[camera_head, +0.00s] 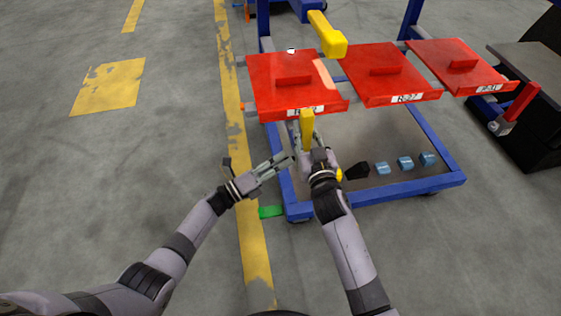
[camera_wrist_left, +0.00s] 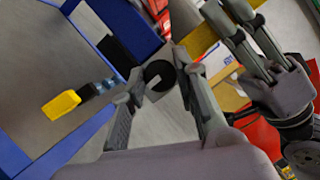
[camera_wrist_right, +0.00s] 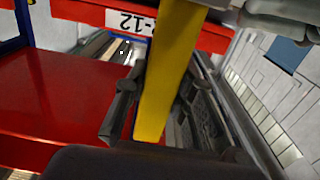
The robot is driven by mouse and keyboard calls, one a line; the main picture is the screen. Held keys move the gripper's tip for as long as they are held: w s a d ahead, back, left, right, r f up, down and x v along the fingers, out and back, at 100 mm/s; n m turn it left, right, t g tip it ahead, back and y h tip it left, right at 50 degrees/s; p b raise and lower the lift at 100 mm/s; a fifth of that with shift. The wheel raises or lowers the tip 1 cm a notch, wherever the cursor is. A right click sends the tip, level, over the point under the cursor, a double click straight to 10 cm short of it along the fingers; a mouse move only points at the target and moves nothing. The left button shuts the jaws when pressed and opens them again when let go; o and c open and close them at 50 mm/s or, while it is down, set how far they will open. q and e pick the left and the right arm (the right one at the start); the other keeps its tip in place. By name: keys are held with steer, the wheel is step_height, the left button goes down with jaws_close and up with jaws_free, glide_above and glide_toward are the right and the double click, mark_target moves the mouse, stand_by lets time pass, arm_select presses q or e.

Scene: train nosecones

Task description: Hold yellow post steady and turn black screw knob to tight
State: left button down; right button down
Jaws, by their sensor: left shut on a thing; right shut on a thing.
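The yellow post (camera_head: 307,130) stands at the front of the left red tray. My right gripper (camera_head: 308,150) is shut on it from below. In the right wrist view the yellow post (camera_wrist_right: 168,75) runs between both fingers of my right gripper (camera_wrist_right: 160,85). My left gripper (camera_head: 287,160) is to the left of the right one and a little lower. In the left wrist view the round black screw knob (camera_wrist_left: 159,75) sits between the fingertips of my left gripper (camera_wrist_left: 160,72), which is shut on it. The knob is hidden in the head view.
The left red tray (camera_head: 262,98), middle red tray (camera_head: 375,90) and right red tray (camera_head: 440,55) sit on a blue frame (camera_head: 400,190). Several light-blue parts (camera_head: 405,163) lie on the lower shelf. A dark cart (camera_head: 530,65) stands at right. Floor at left is clear.

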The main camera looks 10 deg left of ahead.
arm_select(q)
steer(key=shift+f, duration=0.15)
stand_by(0.4)
steer(key=c, duration=1.3)
jaws_free()
steer(key=v, duration=1.2)
